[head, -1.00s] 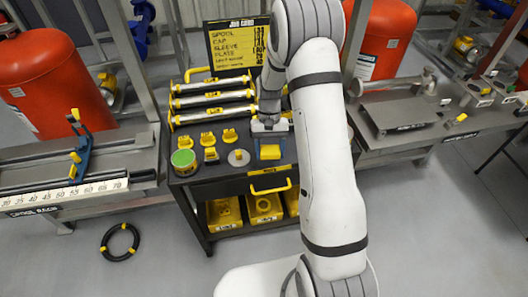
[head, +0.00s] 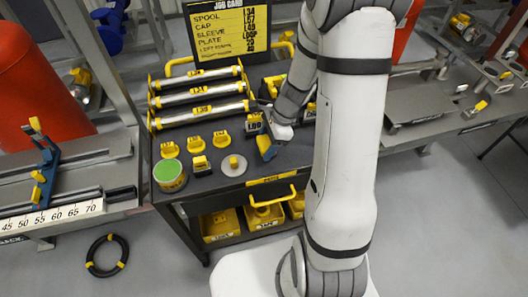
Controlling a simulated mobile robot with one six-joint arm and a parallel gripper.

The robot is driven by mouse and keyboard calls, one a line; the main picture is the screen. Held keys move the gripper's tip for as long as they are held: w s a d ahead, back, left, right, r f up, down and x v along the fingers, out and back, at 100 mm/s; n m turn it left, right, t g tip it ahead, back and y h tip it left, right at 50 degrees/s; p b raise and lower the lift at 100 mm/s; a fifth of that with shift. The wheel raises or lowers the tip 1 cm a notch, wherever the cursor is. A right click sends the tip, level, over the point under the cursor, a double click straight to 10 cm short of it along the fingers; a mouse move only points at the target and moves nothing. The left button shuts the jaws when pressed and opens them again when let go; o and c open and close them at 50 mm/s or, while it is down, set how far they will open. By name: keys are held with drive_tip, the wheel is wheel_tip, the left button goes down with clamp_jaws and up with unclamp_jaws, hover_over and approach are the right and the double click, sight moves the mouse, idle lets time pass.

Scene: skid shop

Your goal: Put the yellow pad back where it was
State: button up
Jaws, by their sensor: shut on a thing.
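My gripper (head: 268,143) reaches down over the right part of the cart top, coming in from behind my white arm. It is shut on the yellow pad (head: 263,142), which shows as a small yellow face beside a blue part. Most of the pad is hidden by the gripper and its tilt. I cannot tell whether the pad touches the cart top (head: 222,184).
A green-topped tin (head: 169,175), several yellow-tagged pieces, a grey disc (head: 233,165) and a rack of bars (head: 199,97) stand on the cart. A job card board (head: 228,33) stands behind. A black ring (head: 107,255) lies on the floor.

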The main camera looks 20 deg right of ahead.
wheel_tip(320, 180, down, 4)
drive_tip(key=shift+f, duration=0.2)
drive_tip(key=shift+s+r, duration=0.1)
drive_tip(key=shift+b, duration=0.3)
drive_tip(key=o, duration=0.6)
drive_tip(key=shift+f, duration=0.25)
drive_tip(key=shift+c, duration=0.2)
drive_tip(key=o, duration=0.5)
drive_tip(key=shift+c, duration=0.2)
drive_tip(key=shift+r, duration=0.1)
